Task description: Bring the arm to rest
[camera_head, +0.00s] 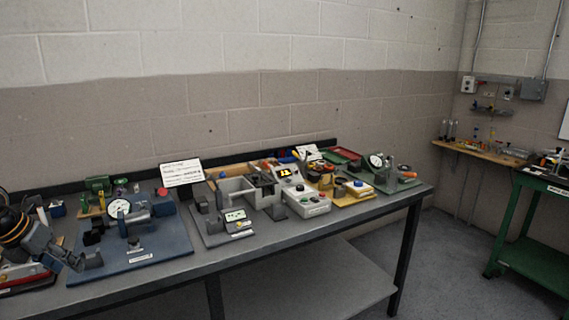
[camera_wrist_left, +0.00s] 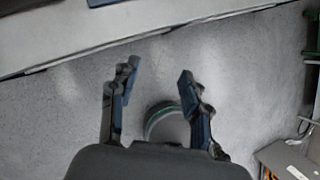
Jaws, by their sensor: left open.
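My left gripper (camera_head: 62,256) comes in at the left edge of the head view, in front of the blue base plate (camera_head: 165,248) near the bench's front edge. In the left wrist view the same gripper (camera_wrist_left: 155,85) is open, with its two fingers apart and nothing between them. Bare grey floor (camera_wrist_left: 70,110) shows beyond the fingers. My right gripper is in neither view.
The long grey workbench (camera_head: 225,263) carries several fixtures, including a dial gauge (camera_head: 119,208) and a grey control box (camera_head: 307,204). A green cart (camera_head: 528,240) stands at the right. A small wooden wall shelf (camera_head: 480,153) holds small items. Floor between bench and cart is clear.

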